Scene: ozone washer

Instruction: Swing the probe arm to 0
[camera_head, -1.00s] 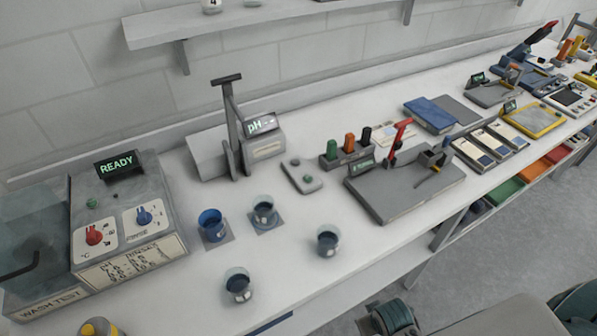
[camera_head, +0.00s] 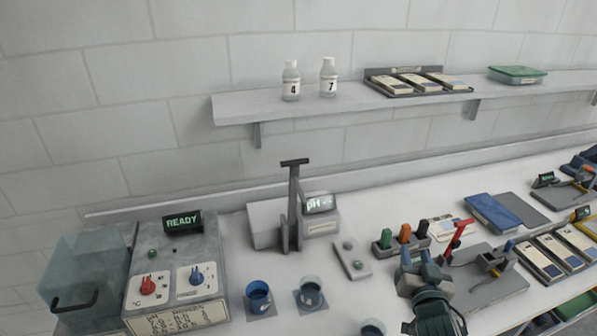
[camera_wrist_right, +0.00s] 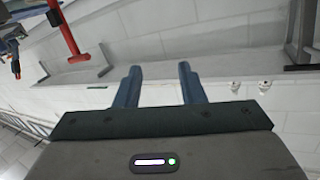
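The pH meter (camera_head: 321,222) stands at the back of the bench with a lit "pH" display. Next to it the grey probe arm (camera_head: 294,200) is upright, with a dark T-shaped handle on top. What seems to be the same arm shows upside down at the right of the right wrist view (camera_wrist_right: 301,30). My right gripper (camera_head: 415,258) is open and empty, to the right of the probe arm and well apart from it. Its two blue fingers (camera_wrist_right: 160,80) are parted in the right wrist view with nothing between them. My left gripper is not in view.
A red lever (camera_head: 459,236) rises close behind my right gripper. A rack with green, orange and black handles (camera_head: 404,234) is beside it. A washer box (camera_head: 178,270) reads READY at left. Beakers (camera_head: 310,290) stand in front. A shelf (camera_head: 350,105) with bottles runs above.

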